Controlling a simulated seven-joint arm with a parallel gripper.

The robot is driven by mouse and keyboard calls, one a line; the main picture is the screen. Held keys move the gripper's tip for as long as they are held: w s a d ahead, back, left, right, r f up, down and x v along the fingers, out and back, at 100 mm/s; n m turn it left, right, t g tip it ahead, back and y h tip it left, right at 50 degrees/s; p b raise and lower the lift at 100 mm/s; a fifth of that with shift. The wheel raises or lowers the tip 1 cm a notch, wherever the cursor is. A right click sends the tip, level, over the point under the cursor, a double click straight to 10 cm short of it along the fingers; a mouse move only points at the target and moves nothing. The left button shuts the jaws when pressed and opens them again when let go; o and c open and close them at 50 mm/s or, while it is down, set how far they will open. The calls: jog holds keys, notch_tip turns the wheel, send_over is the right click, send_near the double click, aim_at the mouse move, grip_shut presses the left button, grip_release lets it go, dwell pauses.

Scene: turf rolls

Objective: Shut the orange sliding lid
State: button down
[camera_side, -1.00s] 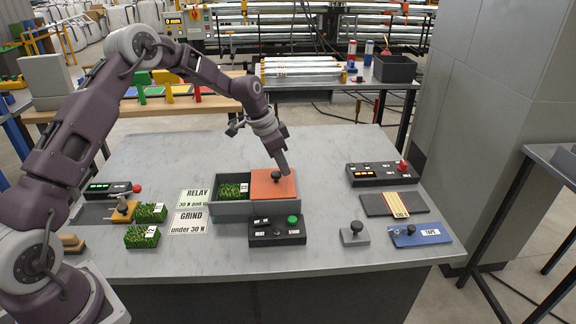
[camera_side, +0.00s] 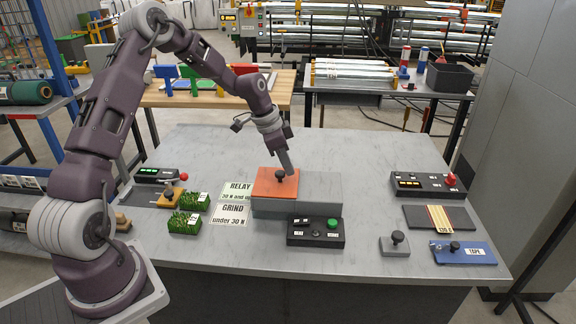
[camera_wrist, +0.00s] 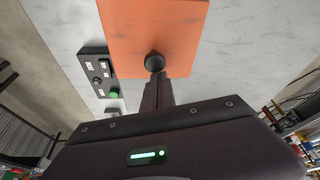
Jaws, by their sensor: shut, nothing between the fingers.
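The orange sliding lid (camera_side: 266,184) lies flat over the left part of the grey box (camera_side: 322,190). Its left edge lines up closely with the box's left end, and the compartment under it is hidden. The box's right part shows a plain grey top. A black knob (camera_side: 280,176) stands on the lid. My gripper (camera_side: 291,172) is shut and empty, with its fingertips down at the knob's right side. In the wrist view the lid (camera_wrist: 180,25) fills the upper middle, and the knob (camera_wrist: 155,62) is right at my fingertips (camera_wrist: 157,80), touching or nearly so.
A black button box (camera_side: 316,232) with a green button stands just in front of the grey box. A grey knobbed block (camera_side: 394,244) and a blue TAPE plate (camera_side: 464,253) are at right.

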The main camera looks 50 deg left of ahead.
aim_at(289, 180)
jog(key=w, duration=0.1)
jog(key=w+d, duration=0.1)
jog(key=w, duration=0.1)
jog(key=shift+w+d+r, duration=0.2)
jog(key=shift+d+r, duration=0.05)
jog(key=shift+d, duration=0.15)
jog(key=v, duration=0.9)
jog(key=s+d+r+n+y, duration=0.2)
jog(key=s+d+r, duration=0.85)
jog(key=s, duration=0.35)
jog(key=s+d+n+t, duration=0.1)
jog(key=s+d+n, duration=0.1)
jog(key=s, duration=0.7)
jog(key=s+d+n+t, duration=0.1)
jog(key=s+d+n, duration=0.1)
jog(key=s, duration=0.8)
jog(key=shift+s+r, duration=0.3)
jog(key=shift+r, duration=0.1)
